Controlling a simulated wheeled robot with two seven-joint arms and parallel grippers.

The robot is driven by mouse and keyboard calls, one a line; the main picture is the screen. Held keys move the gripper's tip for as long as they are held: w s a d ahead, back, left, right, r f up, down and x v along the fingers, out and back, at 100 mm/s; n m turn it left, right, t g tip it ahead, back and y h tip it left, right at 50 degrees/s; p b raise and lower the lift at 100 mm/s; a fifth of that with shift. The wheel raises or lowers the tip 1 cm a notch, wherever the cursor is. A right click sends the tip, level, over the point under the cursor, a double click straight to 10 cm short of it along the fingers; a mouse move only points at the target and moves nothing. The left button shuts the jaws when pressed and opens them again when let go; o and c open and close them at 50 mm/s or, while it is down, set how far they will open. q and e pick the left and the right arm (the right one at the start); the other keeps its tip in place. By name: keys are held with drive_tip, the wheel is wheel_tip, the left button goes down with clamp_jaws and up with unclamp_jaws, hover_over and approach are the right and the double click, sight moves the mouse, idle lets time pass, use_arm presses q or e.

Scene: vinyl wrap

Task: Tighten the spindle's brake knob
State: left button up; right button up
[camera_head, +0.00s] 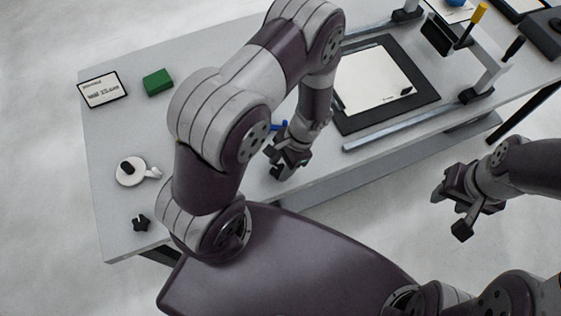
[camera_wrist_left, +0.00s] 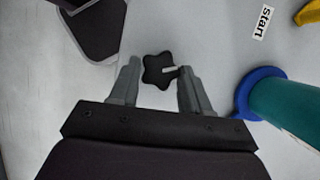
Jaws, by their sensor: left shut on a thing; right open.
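The brake knob (camera_wrist_left: 158,70) is a black star-shaped knob between my left gripper's fingers in the left wrist view. My left gripper (camera_wrist_left: 160,74) is shut on it; it also shows in the head view (camera_head: 283,160), low over the table's front part. A teal roll (camera_wrist_left: 290,105) with a blue flange (camera_wrist_left: 248,95), seemingly the spindle's, lies just right of the fingers. In the head view only a bit of blue (camera_head: 279,125) shows there, and my left arm hides the rest. My right gripper (camera_head: 450,208) is open and empty, off the table's front edge.
A loose black star knob (camera_head: 140,222) lies at the table's front left, with a white round part (camera_head: 131,171) behind it. A black-framed panel (camera_head: 372,82) and a rail (camera_head: 410,128) fill the middle right.

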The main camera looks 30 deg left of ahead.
use_arm(q)
drive_tip(key=m, duration=0.2)
drive_tip(key=m+t+y+b, duration=0.1)
drive_tip(key=m, duration=0.2)
drive_tip(key=shift+d+t, duration=0.15)
drive_tip(key=shift+t, duration=0.15)
drive_tip(key=shift+s+m, duration=0.1)
drive_tip(key=shift+m, duration=0.2)
drive_tip(key=o, duration=1.1)
drive_tip(key=shift+c, duration=0.2)
drive_tip(key=v, duration=1.2)
drive_tip(key=shift+d+r, duration=0.3)
drive_tip(key=shift+d, duration=0.05)
